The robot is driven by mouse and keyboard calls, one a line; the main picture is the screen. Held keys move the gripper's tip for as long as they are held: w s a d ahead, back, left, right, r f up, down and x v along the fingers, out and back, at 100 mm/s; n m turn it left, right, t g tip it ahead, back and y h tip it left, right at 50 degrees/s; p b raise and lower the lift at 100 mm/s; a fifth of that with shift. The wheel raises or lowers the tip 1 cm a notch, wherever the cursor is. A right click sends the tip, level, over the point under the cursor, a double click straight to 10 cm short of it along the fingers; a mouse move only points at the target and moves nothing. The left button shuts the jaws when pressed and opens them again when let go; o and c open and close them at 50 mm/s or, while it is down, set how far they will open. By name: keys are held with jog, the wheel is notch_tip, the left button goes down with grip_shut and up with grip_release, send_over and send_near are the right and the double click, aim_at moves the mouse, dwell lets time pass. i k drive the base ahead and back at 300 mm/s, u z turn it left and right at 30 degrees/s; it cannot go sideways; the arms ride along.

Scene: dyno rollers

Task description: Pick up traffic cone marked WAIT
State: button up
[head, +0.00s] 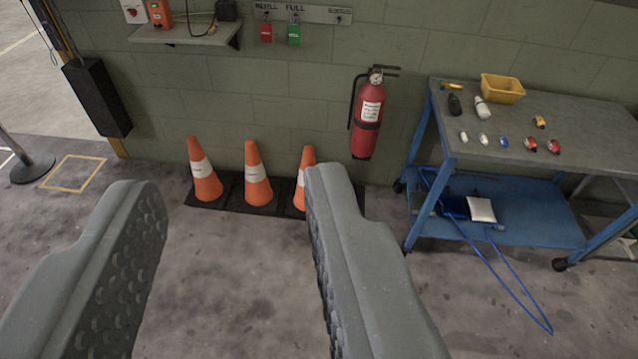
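The left cone (203,176), the middle cone (256,178) and the right cone (302,184) each seem to carry small print on the band, too small to read, so I cannot tell which says WAIT. My gripper (232,190) is open and empty, with its two grey fingers wide apart in the foreground. The right finger hides part of the right cone and its base. The cones are beyond the fingertips, apart from them.
A blue-framed cart (540,212) with small items and a loose blue hose stands at the right. A red fire extinguisher (368,115) hangs on the wall. A shelf (180,33) is above the cones. A post base (32,168) stands at the left. The floor before the cones is clear.

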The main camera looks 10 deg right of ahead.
aim_at(209, 189)
jog(key=z, duration=0.1)
jog(key=i, duration=1)
jog(key=u, duration=0.1)
